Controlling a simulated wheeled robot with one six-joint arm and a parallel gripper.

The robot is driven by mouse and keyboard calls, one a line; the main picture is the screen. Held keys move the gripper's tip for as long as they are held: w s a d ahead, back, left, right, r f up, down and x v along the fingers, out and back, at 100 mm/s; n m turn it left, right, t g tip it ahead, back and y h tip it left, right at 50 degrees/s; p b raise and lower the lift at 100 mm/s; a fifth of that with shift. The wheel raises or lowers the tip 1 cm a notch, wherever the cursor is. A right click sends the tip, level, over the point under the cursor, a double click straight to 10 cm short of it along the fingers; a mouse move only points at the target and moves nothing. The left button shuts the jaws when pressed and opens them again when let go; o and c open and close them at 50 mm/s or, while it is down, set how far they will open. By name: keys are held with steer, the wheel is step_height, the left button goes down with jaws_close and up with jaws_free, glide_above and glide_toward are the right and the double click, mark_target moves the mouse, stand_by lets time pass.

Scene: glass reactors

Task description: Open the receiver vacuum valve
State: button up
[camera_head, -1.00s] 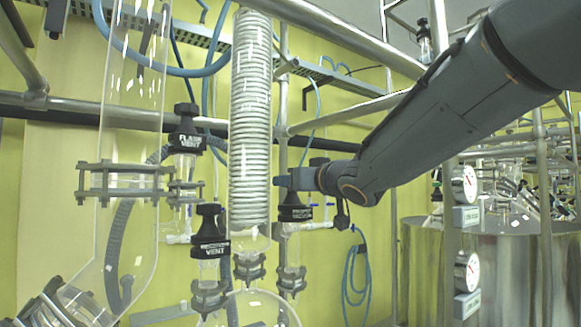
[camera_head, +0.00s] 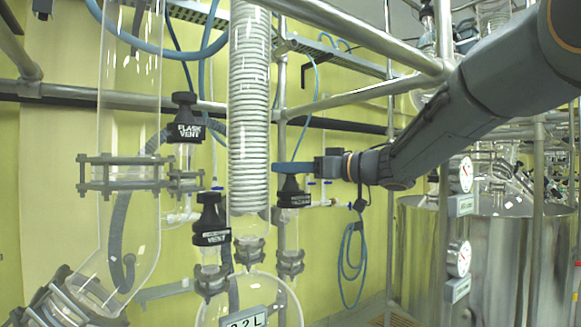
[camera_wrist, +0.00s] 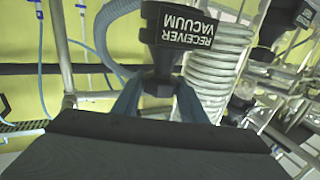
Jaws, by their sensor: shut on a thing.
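The receiver vacuum valve (camera_head: 293,198) is a black knob with a lettered collar, right of the coiled condenser and above a clamped glass joint. In the wrist view its collar (camera_wrist: 187,27) reads RECEIVER VACUUM, upside down. My gripper (camera_head: 290,168) reaches in from the right and is shut on the top of the knob. In the wrist view the blue fingers (camera_wrist: 160,100) stand on both sides of the knob. The knob's top is partly hidden by the fingers.
The receiver vent valve (camera_head: 210,220) stands close by on the left, and the flask vent valve (camera_head: 185,130) is farther up left. The glass condenser (camera_head: 249,110) is just left of my gripper. Metal frame bars (camera_head: 350,35) cross above. A blue hose (camera_head: 353,265) hangs at right.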

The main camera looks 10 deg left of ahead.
steer(key=n+g, duration=0.2)
steer(key=g, duration=0.1)
steer(key=n+g, duration=0.2)
steer(key=g, duration=0.2)
steer(key=shift+w+d+r+n+y, duration=0.1)
steer(key=shift+n+y, duration=0.2)
steer(key=shift+y, duration=0.1)
steer(key=shift+r+n+g+h, duration=0.1)
steer(key=shift+n+g+h, duration=0.5)
steer(key=shift+n+g, duration=1)
steer(key=shift+r+n+g+h, duration=0.1)
steer(key=shift+n+g+h, duration=0.7)
steer(key=shift+g, duration=1.4)
steer(key=shift+f+n+g, duration=0.1)
steer(key=shift+n+g, duration=0.3)
steer(key=shift+f, duration=0.1)
steer(key=o, duration=0.8)
steer(key=shift+m+t+y, duration=0.3)
steer(key=shift+m+t, duration=0.2)
steer(key=shift+t, duration=0.3)
